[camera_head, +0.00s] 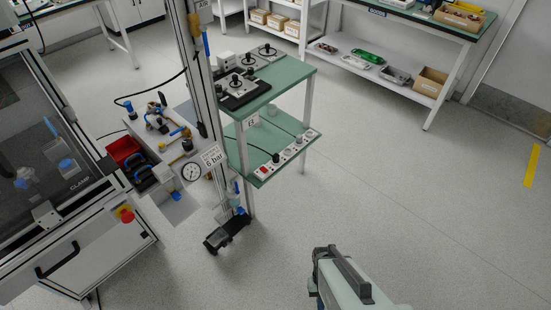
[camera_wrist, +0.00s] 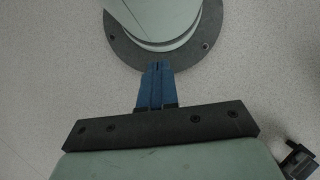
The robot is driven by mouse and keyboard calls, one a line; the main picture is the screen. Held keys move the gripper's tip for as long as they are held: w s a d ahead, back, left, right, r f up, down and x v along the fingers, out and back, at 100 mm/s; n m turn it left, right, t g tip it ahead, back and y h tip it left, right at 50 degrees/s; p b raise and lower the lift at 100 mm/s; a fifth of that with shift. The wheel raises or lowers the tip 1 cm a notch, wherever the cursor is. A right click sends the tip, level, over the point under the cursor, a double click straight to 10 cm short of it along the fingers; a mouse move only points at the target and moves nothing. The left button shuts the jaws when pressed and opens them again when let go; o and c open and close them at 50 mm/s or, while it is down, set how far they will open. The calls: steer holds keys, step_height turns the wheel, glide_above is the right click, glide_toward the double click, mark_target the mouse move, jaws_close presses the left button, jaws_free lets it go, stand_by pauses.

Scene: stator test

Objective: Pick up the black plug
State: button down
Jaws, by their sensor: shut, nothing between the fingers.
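A small black plug (camera_head: 276,158) shows in the head view at the power strip (camera_head: 289,157) on the front edge of the green cart's lower shelf. A dark cord runs from it to the left. It looks upright, but it is too small to tell how deep it sits in a socket. My gripper (camera_wrist: 157,68) shows in the wrist view with its blue fingers together and nothing between them. It is over bare floor, well away from the plug. The plug is not in the wrist view.
The green cart (camera_head: 295,75) carries a test unit with black knobs on top. A workbench (camera_head: 400,22) stands at the back right. The floor right of the cart is clear.

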steer(key=c, duration=1.9)
jaws_free()
steer(key=o, duration=1.2)
step_height(320, 180, up, 18)
steer(key=r+n+t, duration=0.1)
steer(key=n+t, duration=0.6)
steer(key=n, duration=0.2)
glide_above(276, 155)
steer(key=shift+s+a+f, duration=0.1)
steer(key=shift+a+f, duration=0.1)
steer(key=shift+f, duration=0.05)
step_height(276, 155, down, 9)
steer(key=shift+r, duration=0.15)
steer(key=shift+d+f, duration=0.1)
steer(key=shift+f, duration=2.4)
